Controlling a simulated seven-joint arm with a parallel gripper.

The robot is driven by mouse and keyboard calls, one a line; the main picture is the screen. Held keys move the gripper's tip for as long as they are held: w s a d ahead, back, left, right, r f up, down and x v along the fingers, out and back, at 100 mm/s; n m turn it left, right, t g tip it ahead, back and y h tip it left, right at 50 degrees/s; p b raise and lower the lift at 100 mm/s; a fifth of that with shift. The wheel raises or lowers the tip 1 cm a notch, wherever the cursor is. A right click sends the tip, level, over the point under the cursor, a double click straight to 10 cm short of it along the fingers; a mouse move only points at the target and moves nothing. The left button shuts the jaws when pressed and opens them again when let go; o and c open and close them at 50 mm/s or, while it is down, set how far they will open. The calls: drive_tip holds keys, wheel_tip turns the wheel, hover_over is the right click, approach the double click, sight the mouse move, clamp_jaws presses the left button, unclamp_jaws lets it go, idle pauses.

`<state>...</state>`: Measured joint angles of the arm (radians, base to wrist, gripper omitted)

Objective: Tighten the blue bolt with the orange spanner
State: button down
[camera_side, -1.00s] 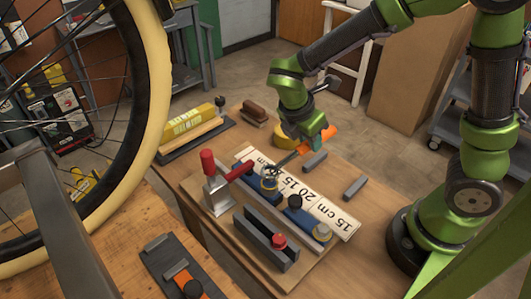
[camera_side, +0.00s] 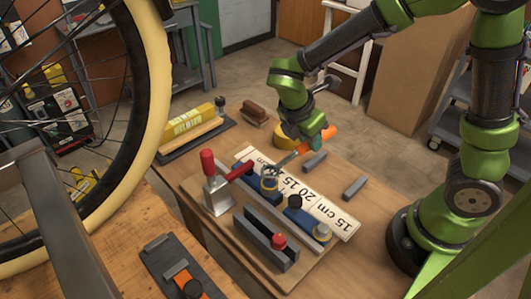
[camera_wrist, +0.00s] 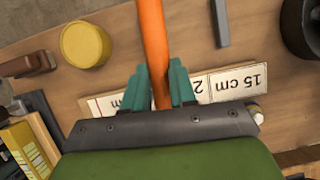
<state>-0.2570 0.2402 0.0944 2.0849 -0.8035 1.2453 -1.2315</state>
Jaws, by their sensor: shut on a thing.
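The orange spanner (camera_side: 323,138) is held by its orange handle in my gripper (camera_side: 308,146), in the side view. In the wrist view, the teal fingertips of my gripper (camera_wrist: 158,88) close on both sides of the spanner handle (camera_wrist: 152,45). The spanner head is hidden there.
A red-handled clamp (camera_side: 213,185) stands left of the bolt. A marked ruler board (camera_side: 335,218) and grey bars (camera_side: 355,187) lie to the right.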

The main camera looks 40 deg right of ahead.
drive_tip(key=shift+f, duration=1.1)
idle(0.4)
drive_tip(key=c, duration=1.4)
unclamp_jaws()
clamp_jaws()
drive_tip(key=shift+s+a+m+g, duration=0.2)
drive_tip(key=shift+s+m+g, duration=0.2)
drive_tip(key=shift+s+m, duration=0.7)
drive_tip(key=shift+s+a+m+g+y, duration=0.15)
drive_tip(key=shift+s+a+m+g, duration=0.05)
drive_tip(key=shift+s+m, duration=0.3)
drive_tip(key=shift+s+a+m+g+y, duration=0.15)
drive_tip(key=shift+s+m+g, duration=0.05)
drive_tip(key=shift+s+m, duration=0.3)
idle(0.5)
drive_tip(key=shift+s+a+m+g, duration=0.4)
drive_tip(key=shift+s+a+m, duration=0.3)
drive_tip(key=shift+s+m, duration=0.4)
idle(0.6)
